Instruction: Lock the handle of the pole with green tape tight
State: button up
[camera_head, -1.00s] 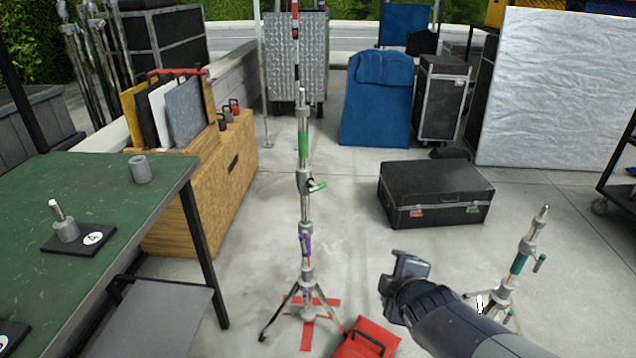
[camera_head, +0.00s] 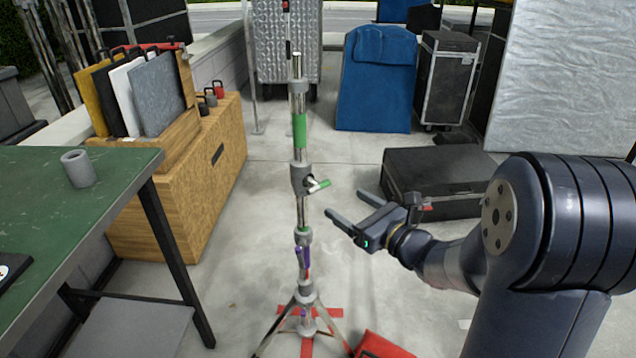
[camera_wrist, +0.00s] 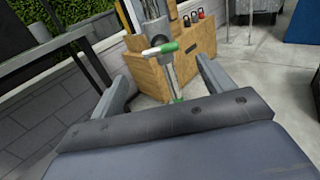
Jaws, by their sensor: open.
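The pole with green tape (camera_head: 300,130) stands upright on a tripod in the middle of the head view. Its green-tipped handle (camera_head: 318,185) sticks out to the right from a grey collar below the tape. In the wrist view the handle (camera_wrist: 162,49) shows ahead, roughly between the fingers. A lower collar carries a purple-marked handle (camera_head: 302,256). My gripper (camera_head: 348,208) is open and empty, to the right of the pole and a little below the green handle, apart from it. In the wrist view its fingers (camera_wrist: 163,80) are spread wide.
A green table (camera_head: 120,165) and a wooden cabinet (camera_head: 180,200) stand at the left. A black case (camera_head: 440,165) lies behind my gripper. A red bag (camera_head: 380,346) lies at the tripod's foot, beside red floor tape (camera_head: 325,312).

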aim_at(320, 187)
jog(key=x, duration=1)
jog(key=shift+w+a, duration=0.2)
jog(key=shift+a, duration=0.05)
jog(key=shift+c, duration=0.5)
jog(key=c, duration=0.9)
